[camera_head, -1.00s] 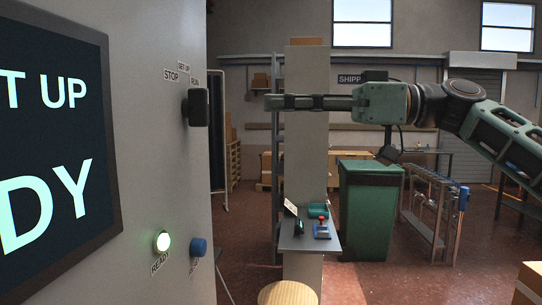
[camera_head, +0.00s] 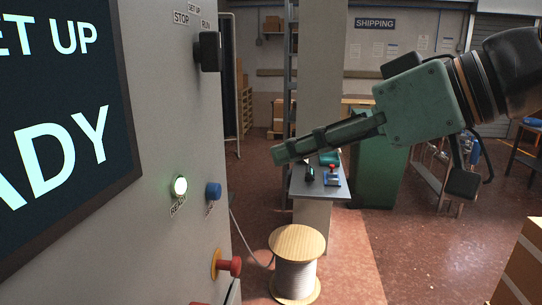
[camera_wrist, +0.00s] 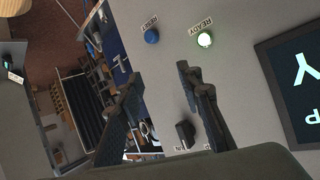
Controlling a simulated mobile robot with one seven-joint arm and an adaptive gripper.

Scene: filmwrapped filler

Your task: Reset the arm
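My gripper (camera_head: 281,154) hangs in front of the grey panel, pointing left and slightly down, with a visible gap between it and the panel. The wrist view shows its two fingers (camera_wrist: 157,80) apart with nothing held. The panel carries a black selector knob (camera_head: 209,51) with STOP, SET UP and RUN labels. In the wrist view this knob (camera_wrist: 185,134) shows beside the right finger. A blue RESET button (camera_head: 213,191) sits right of the lit green READY lamp (camera_head: 180,187). Both the button (camera_wrist: 151,36) and lamp (camera_wrist: 204,40) show beyond the fingertips in the wrist view.
A screen (camera_head: 60,140) on the panel shows "UP" and "ADY" in part. A red mushroom button (camera_head: 229,265) projects low on the panel. A cable spool (camera_head: 297,245), a small bench (camera_head: 318,188), a green bin (camera_head: 378,190) and a cardboard box (camera_head: 525,265) stand on the floor.

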